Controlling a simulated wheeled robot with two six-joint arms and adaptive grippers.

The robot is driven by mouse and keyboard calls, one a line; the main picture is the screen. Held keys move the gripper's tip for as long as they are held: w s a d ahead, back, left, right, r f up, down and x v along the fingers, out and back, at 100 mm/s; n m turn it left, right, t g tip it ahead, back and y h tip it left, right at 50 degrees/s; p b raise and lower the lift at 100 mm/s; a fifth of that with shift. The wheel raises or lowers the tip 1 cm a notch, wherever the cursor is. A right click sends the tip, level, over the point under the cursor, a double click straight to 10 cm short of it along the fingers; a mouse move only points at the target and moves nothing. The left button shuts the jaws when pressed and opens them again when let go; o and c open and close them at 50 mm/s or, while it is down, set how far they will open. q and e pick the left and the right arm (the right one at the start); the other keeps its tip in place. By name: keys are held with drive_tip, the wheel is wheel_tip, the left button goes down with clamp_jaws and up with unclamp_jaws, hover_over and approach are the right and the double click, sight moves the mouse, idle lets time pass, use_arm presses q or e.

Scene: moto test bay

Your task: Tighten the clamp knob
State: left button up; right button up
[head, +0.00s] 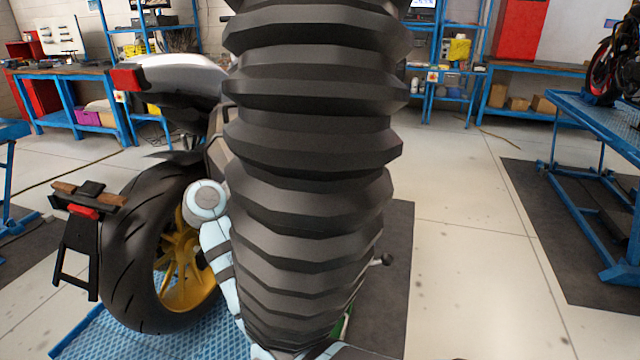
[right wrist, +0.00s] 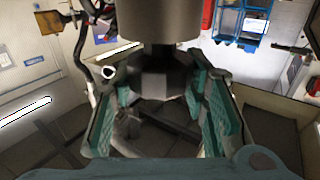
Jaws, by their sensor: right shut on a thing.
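In the right wrist view my right gripper (right wrist: 157,112) has its two teal-padded fingers on either side of a dark faceted piece, which looks like the clamp knob (right wrist: 155,82). It is shut on this knob. The knob sits below a wide grey-brown cylinder (right wrist: 158,20) at the top of that view. In the head view a large black ribbed hose (head: 310,150) fills the middle and hides the knob and the right gripper. My left gripper is not in view.
A motorcycle with a black rear tyre (head: 135,255) and yellow wheel stands left of the hose on a blue textured platform (head: 215,335). A blue lift table (head: 600,125) stands at the right. Blue workbenches (head: 70,75) line the back. The floor at right centre is clear.

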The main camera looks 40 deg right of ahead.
sight(321, 162)
drive_tip(key=m+g+b, duration=0.1)
drive_tip(key=m+g, duration=0.1)
drive_tip(key=g, duration=0.1)
drive_tip(key=shift+f+g, duration=0.1)
drive_tip(key=shift+g, duration=0.3)
drive_tip(key=shift+m+g+y+b, duration=0.4)
drive_tip(key=shift+m+g+b, duration=0.1)
drive_tip(key=shift+m+g, duration=0.5)
drive_tip(key=shift+g, duration=0.4)
drive_tip(key=o, duration=1.2)
wheel_tip(321, 162, up, 10)
drive_tip(key=shift+s, duration=0.1)
